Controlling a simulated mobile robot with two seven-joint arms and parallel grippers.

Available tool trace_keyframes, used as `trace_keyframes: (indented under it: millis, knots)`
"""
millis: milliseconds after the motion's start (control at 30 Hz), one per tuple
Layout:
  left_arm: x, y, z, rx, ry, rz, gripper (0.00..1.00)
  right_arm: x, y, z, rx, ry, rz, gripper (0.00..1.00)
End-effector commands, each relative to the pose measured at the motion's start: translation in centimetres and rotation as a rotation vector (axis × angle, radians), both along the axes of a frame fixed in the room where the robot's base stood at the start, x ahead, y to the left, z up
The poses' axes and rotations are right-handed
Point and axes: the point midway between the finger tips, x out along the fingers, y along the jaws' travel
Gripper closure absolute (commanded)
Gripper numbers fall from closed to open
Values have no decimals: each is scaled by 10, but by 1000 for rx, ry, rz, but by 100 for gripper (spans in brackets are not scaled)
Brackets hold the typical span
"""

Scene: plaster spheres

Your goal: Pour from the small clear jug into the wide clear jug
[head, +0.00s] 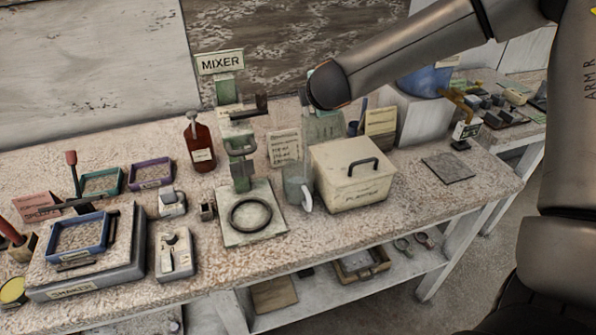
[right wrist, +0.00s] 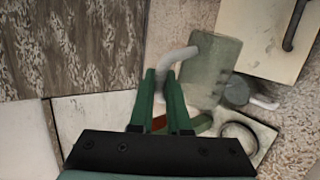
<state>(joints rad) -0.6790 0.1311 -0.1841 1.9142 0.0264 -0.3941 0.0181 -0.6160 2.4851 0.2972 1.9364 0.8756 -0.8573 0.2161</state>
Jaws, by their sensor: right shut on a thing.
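My right arm reaches in from the right in the head view, and its forearm hides most of the gripper there. In the right wrist view my right gripper (right wrist: 163,76) has its green fingers closed on the pale handle of the small clear jug (right wrist: 213,68). That jug also shows below my wrist in the head view (head: 325,125), behind the lidded box; its tilt and contents are unclear. The wide clear jug (head: 297,180) stands upright on the bench between mixer and box, white handle toward the front right. It is partly hidden in the right wrist view (right wrist: 238,91). My left gripper is out of view.
The lidded cream box (head: 345,190) stands close to the right of the standing jug. The mixer (head: 240,160) with its ringed base is to the left, a red-brown bottle (head: 200,147) beyond it. Trays and small devices crowd the left. The front right of the bench is fairly clear.

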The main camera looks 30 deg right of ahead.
Motion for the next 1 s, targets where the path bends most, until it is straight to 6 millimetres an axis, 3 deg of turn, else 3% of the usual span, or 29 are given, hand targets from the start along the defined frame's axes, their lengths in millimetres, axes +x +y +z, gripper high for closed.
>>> trace_keyframes:
  millis: [1000]
  knots:
    - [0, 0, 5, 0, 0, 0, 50, 5, 11, 2, -93, 40, 0, 100]
